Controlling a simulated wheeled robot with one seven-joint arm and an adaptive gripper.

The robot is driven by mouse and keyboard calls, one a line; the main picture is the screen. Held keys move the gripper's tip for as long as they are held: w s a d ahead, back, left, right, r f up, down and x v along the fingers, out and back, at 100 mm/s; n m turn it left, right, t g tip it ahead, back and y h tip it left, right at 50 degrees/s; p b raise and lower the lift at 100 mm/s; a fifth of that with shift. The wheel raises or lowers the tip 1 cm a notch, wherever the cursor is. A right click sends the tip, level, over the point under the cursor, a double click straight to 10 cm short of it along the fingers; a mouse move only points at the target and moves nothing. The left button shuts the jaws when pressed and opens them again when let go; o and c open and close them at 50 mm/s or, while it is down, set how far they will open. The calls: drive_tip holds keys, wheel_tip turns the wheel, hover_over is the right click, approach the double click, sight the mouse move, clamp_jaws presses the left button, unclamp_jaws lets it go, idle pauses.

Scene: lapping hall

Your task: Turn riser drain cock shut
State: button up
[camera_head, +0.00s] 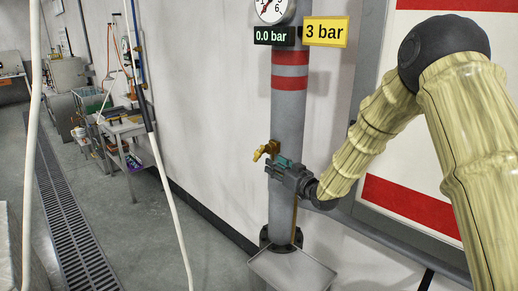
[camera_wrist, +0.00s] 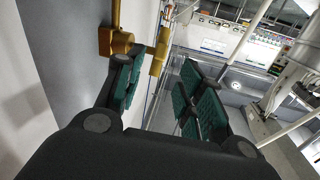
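The riser (camera_head: 290,115) is a grey upright pipe with red bands. Its brass drain cock (camera_head: 267,150) sticks out low on the pipe towards the left. In the wrist view the brass cock body (camera_wrist: 117,40) and its lever-like part (camera_wrist: 159,52) show at the upper left. My gripper (camera_head: 281,162) is beside the cock, in front of the pipe. In the wrist view my gripper (camera_wrist: 163,80) is open, with a clear gap between its green pads. The left finger lies close to the brass; I cannot tell whether it touches. Nothing is held.
A dial gauge (camera_head: 271,8) tops the riser, with a display (camera_head: 275,36) reading 0.0 bar and a yellow sign (camera_head: 326,31) reading 3 bar. A tray (camera_head: 291,270) sits at the riser's foot. A red-and-white wall panel (camera_head: 410,215) is behind my arm.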

sight(259, 153)
drive_tip(key=p+x, duration=0.2)
drive_tip(key=x, duration=0.3)
drive_tip(key=p+x, duration=0.2)
drive_tip(key=x, duration=0.4)
drive_tip(key=shift+r+p, duration=0.2)
drive_tip(key=shift+p, duration=0.1)
clamp_jaws()
